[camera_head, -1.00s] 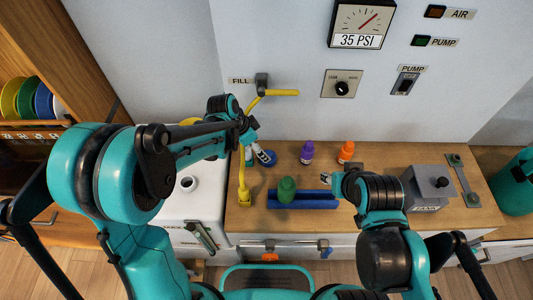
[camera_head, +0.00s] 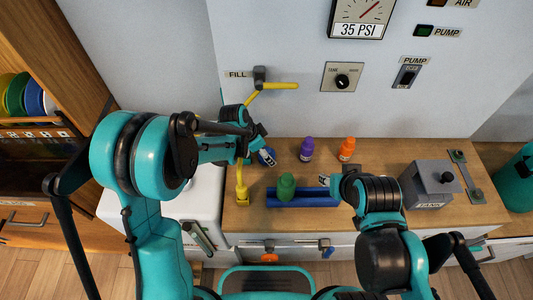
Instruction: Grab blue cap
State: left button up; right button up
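A small blue item (camera_head: 268,158), perhaps the blue cap or a blue-capped bottle, shows at the tip of my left gripper (camera_head: 260,150) near the back left of the counter. The gripper partly covers it, and I cannot tell whether the fingers hold it or only stand beside it. My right gripper (camera_head: 325,181) hangs above the right end of a blue holder (camera_head: 312,198). Nothing shows in it, but its finger opening is too small to judge.
A green bottle (camera_head: 287,187) stands at the blue holder. Purple (camera_head: 307,150) and orange (camera_head: 347,149) bottles stand near the wall. A yellow pipe (camera_head: 242,185) rises left of the holder. A grey box (camera_head: 430,186) stands at right. Colored discs (camera_head: 20,93) sit in the left cabinet.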

pick_arm(q)
jog(key=c, duration=0.7)
